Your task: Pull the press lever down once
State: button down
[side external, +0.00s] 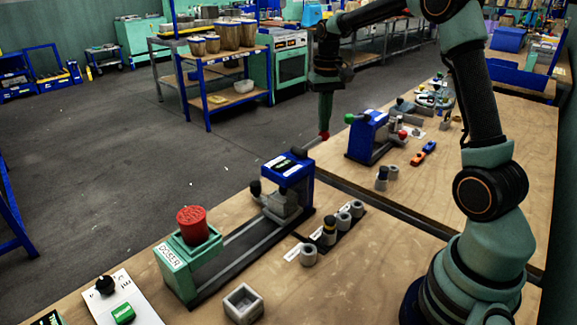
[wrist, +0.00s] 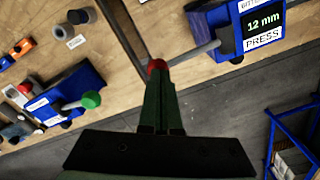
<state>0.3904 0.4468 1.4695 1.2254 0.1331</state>
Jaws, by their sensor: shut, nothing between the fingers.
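The press (side external: 287,168) has a blue head and stands at the left part of the bench. In the wrist view its blue head (wrist: 228,32) shows a "12 mm" display and a PRESS label. A grey lever rod (wrist: 193,53) sticks out of the head and ends in a red knob (wrist: 157,66). The red knob also shows in the side view (side external: 324,136), right below my fingertips. My gripper (side external: 325,128) points down, shut and empty, with its tips at the top of the knob. The fingers hide part of the knob, and I cannot tell whether they touch it.
A green stand with a red cup (side external: 194,224) is at the front left of the press. A second blue machine with a green knob (side external: 349,118) stands behind on the bench. The floor (side external: 110,160) beyond the bench edge is clear.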

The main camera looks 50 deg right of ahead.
notch_tip(320, 180, up, 9)
dwell(1.2)
jog(key=s+a+r+n+t, duration=0.25)
jog(key=s+a, duration=0.45)
jog(key=a, duration=0.4)
jog(key=s+a+f+n+t, duration=0.3)
jog(key=s+a+f, duration=0.2)
jog(key=s+a, duration=0.1)
jog(key=shift+s+a+f, duration=0.35)
jog(key=shift+s+f, duration=0.05)
jog(key=shift+s, duration=0.35)
